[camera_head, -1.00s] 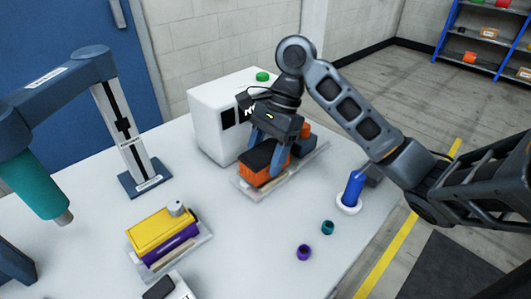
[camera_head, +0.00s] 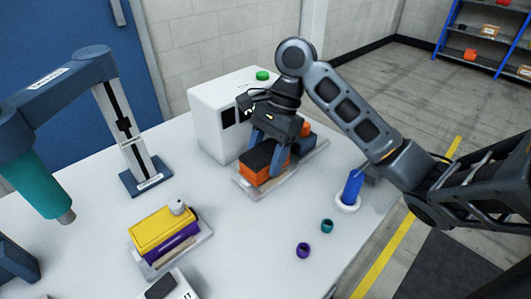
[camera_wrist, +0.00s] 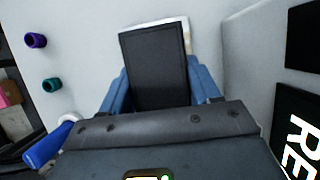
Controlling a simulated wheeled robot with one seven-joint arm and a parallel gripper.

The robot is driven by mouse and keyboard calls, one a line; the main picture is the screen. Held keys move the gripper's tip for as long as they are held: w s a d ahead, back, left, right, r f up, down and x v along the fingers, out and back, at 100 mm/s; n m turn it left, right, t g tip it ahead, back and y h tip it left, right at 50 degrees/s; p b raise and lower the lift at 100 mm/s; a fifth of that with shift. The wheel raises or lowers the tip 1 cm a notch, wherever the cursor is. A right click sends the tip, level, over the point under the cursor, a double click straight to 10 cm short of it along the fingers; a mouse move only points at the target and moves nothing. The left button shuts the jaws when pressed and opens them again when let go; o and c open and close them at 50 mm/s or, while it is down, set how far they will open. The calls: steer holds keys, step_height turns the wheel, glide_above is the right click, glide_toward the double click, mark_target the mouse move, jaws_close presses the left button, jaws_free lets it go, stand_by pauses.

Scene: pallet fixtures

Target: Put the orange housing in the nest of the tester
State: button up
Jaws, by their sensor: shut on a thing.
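The orange housing (camera_head: 260,175) has a black top and stands at the middle of the table, in front of a white box with a green button, apparently the tester (camera_head: 212,125). My gripper (camera_head: 268,150) points down with its blue fingers shut on the housing's sides. In the wrist view the black top (camera_wrist: 158,65) of the housing lies between the fingers (camera_wrist: 160,88). The housing is over a pale tray (camera_head: 241,184); I cannot tell whether it rests on it. The nest is not clearly visible, perhaps hidden by the housing and gripper.
Another orange part (camera_head: 305,129) is behind the gripper. A yellow and purple block (camera_head: 162,230) and a press-like stand (camera_head: 135,135) are at left.

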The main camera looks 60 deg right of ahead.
steer(key=shift+f, duration=0.3)
steer(key=o, duration=1.2)
steer(key=shift+r, duration=0.1)
steer(key=p+v, duration=0.1)
steer(key=v, duration=0.6)
steer(key=shift+d+r, duration=0.2)
steer(key=shift+r, duration=0.1)
